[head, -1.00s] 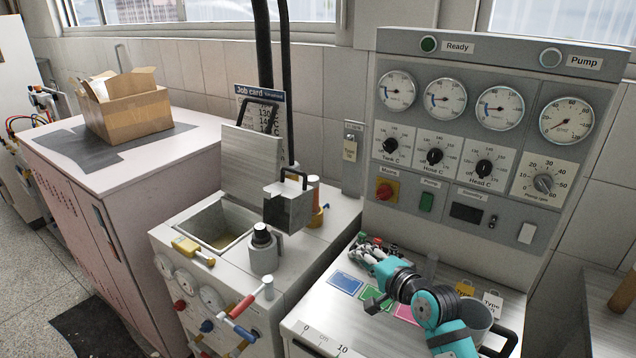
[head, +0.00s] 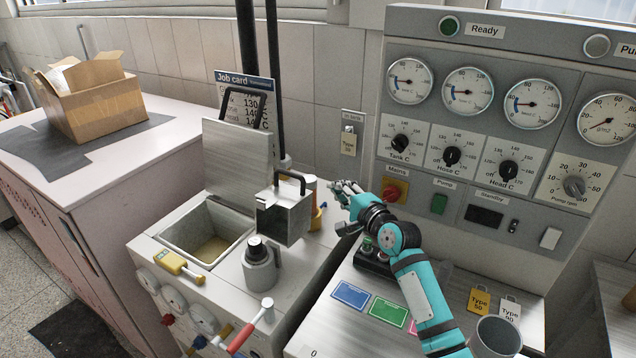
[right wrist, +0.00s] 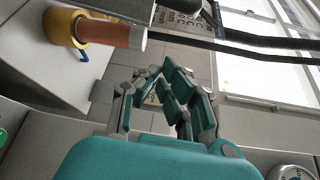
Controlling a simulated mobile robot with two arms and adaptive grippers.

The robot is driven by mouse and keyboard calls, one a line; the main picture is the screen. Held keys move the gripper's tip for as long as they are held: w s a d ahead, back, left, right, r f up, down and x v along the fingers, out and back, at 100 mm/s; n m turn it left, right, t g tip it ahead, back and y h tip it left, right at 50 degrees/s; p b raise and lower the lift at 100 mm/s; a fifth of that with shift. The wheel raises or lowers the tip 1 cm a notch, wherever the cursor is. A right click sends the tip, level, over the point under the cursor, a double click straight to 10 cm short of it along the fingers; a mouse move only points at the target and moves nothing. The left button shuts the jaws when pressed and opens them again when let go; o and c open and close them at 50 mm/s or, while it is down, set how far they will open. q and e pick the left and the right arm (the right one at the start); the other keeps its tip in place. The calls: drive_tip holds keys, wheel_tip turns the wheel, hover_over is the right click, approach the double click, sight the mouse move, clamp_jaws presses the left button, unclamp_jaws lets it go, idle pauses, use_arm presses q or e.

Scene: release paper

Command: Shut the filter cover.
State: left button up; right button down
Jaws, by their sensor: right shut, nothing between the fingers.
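A metal box-shaped part with a black handle (head: 284,216) stands upright on the white glue machine, behind a round grey fitting with a black knob (head: 259,265). A square metal lid (head: 238,162) stands raised behind the open tank (head: 170,237). I cannot tell for certain which of these is the filter cover. My right gripper (head: 342,207) is shut and empty, pointing left, just right of the boxy metal part and apart from it. In the right wrist view its fingers (right wrist: 158,80) are together. My left gripper is out of view.
A brown post with a yellow base (right wrist: 100,32) stands close to my right gripper. Black hoses (head: 274,80) rise behind the machine. The control panel (head: 470,150) stands behind my right arm. A yellow-handled tool (head: 176,263) lies at the tank's front edge.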

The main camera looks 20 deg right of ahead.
use_arm(q)
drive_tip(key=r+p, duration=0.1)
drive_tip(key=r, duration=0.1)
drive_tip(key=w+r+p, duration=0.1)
drive_tip(key=p, duration=0.1)
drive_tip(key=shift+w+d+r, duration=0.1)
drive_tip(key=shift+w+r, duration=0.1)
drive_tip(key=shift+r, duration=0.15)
use_arm(e)
drive_tip(key=w+a, duration=0.1)
drive_tip(key=a, duration=0.1)
drive_tip(key=w+a, duration=0.2)
drive_tip(key=shift+w, duration=0.15)
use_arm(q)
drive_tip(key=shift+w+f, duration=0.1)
use_arm(e)
drive_tip(key=shift+a, duration=0.1)
